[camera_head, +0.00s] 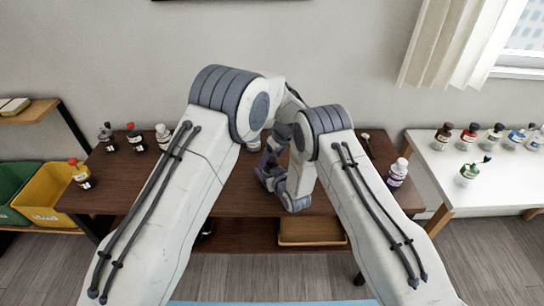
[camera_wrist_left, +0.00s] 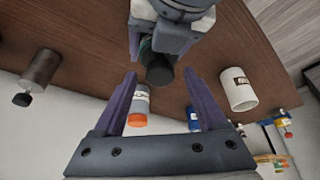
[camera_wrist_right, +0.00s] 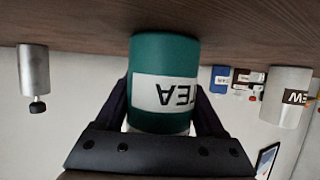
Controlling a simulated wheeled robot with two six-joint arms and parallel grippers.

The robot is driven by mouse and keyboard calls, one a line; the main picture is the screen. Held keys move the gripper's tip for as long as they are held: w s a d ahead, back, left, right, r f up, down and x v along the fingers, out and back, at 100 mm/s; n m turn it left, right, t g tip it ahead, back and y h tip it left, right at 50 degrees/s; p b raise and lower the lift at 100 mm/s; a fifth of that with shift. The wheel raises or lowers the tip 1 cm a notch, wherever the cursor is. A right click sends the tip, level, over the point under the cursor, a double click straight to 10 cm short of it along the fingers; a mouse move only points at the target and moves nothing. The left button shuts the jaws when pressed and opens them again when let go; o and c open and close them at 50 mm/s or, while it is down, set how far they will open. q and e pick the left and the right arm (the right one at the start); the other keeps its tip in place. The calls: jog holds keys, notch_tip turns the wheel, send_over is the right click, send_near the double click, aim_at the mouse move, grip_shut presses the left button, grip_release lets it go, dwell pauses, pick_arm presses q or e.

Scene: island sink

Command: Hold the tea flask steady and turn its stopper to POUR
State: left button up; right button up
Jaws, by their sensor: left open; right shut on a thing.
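The tea flask (camera_wrist_right: 165,60) is a green cylinder with a white TEA label, upside down in the right wrist view. My right gripper (camera_wrist_right: 163,102) is shut on the flask's body, with one finger on each side. In the left wrist view, the flask's black stopper (camera_wrist_left: 160,70) faces my left gripper (camera_wrist_left: 160,78). The left gripper is open, and the stopper lines up with the gap between its fingertips. I cannot tell whether they touch it. The stopper's marks cannot be read. In the head view my arms hide the flask.
The brown table (camera_head: 225,233) carries several bottles along its back and sides. In the left wrist view a grey bottle with an orange cap (camera_wrist_left: 138,105), a white canister (camera_wrist_left: 238,90) and a brown cylinder (camera_wrist_left: 40,70) stand around the stopper. A white table (camera_head: 500,186) stands at the right.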

pick_arm(q)
grip_shut()
jog(key=m+h, duration=0.1)
jog(key=m, duration=0.2)
jog(key=m+t+h, duration=0.1)
jog(key=m, duration=0.2)
jog(key=shift+s+a+m, duration=0.1)
jog(key=shift+a+m, duration=0.1)
jog(key=shift+m, duration=0.1)
jog(key=m+h, duration=0.1)
jog(key=m, duration=0.2)
jog(key=m+h, duration=0.2)
jog(key=m, duration=0.1)
jog(key=shift+a+m, duration=0.15)
jog(key=shift+m, duration=0.15)
dwell(0.5)
grip_release()
